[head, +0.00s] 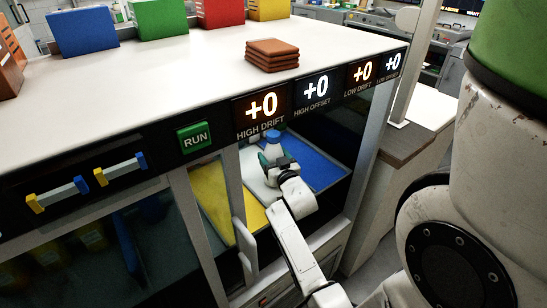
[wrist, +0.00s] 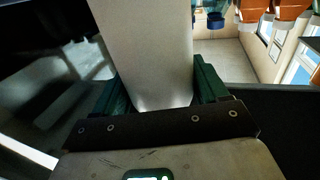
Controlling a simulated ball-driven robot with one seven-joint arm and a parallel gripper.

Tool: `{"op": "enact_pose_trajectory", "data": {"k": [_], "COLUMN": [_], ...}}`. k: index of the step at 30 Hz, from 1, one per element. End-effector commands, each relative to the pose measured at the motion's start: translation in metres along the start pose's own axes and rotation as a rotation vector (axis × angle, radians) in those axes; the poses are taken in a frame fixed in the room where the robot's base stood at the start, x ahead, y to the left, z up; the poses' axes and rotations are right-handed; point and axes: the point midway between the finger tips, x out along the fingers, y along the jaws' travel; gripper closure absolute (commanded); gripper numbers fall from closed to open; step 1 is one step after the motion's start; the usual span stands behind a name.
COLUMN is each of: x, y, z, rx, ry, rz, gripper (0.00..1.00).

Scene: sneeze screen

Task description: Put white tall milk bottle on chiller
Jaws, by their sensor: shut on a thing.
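The white tall milk bottle fills the upper middle of the wrist view (wrist: 143,50), between the green fingers of my gripper (wrist: 155,92). In the head view its blue cap (head: 272,144) shows above my gripper (head: 273,160), which is shut on its body. The bottle looks upright there. It is inside the open front of the chiller (head: 183,212), over the coloured floor panels. Its base is hidden behind my gripper and arm, so I cannot tell whether it touches the floor.
Inside are a yellow panel (head: 216,203) and a blue panel (head: 318,168). A door edge with a handle (head: 244,238) stands left of my arm. The white counter top (head: 190,75) overhangs above, with brown slabs (head: 271,54) and coloured bins. A RUN button (head: 194,138) is on the front.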

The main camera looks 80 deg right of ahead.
Motion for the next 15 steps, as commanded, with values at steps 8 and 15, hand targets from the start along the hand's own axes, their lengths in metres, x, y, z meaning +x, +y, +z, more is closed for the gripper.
{"op": "enact_pose_trajectory", "data": {"k": [8, 15], "x": [0.0003, -0.0001], "y": [0.0002, 0.0001], "z": [0.0032, 0.0048], "rx": [0.0, 0.0], "ry": [0.004, 0.0], "rz": [0.0, 0.0], "gripper": [0.76, 0.06]}}
